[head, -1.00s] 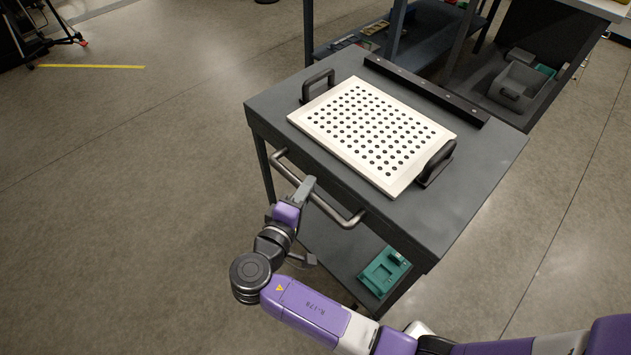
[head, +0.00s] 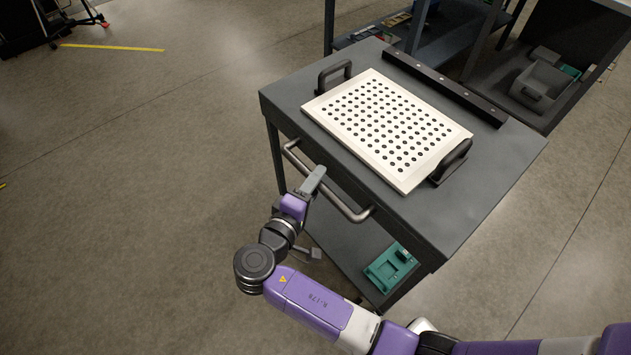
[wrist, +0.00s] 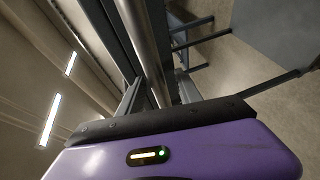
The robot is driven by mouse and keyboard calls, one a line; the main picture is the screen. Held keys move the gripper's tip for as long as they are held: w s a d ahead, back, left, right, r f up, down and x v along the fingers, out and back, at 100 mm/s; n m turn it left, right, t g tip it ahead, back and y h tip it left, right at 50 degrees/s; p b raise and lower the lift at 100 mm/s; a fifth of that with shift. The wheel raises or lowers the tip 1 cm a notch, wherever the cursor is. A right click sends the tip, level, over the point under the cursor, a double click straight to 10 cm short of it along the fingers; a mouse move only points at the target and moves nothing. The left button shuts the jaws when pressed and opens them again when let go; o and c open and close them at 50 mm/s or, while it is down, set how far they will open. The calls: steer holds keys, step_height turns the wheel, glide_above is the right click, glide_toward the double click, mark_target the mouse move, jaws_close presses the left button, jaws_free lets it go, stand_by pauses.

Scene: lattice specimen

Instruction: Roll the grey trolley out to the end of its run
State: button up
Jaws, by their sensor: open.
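The grey trolley (head: 480,205) stands right of centre in the head view, with a dark grey top and a lower shelf. Its metal bar handle (head: 352,211) runs along the side facing my arm. My gripper (head: 318,207) is open at this handle, one finger above the bar and the lower one partly out of sight. In the wrist view the bar (wrist: 146,42) passes between the spread fingers of my gripper (wrist: 160,90). Whether either finger touches the bar I cannot tell.
A white perforated plate (head: 388,128) with two black handles lies on the trolley top, before a black rail (head: 445,88). A teal part (head: 390,268) lies on the lower shelf. Grey benches (head: 455,45) stand behind. Open floor (head: 130,200) lies to the left, with a yellow line (head: 112,47).

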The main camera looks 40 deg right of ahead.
steer(key=v, duration=0.8)
steer(key=shift+d, duration=0.15)
stand_by(0.7)
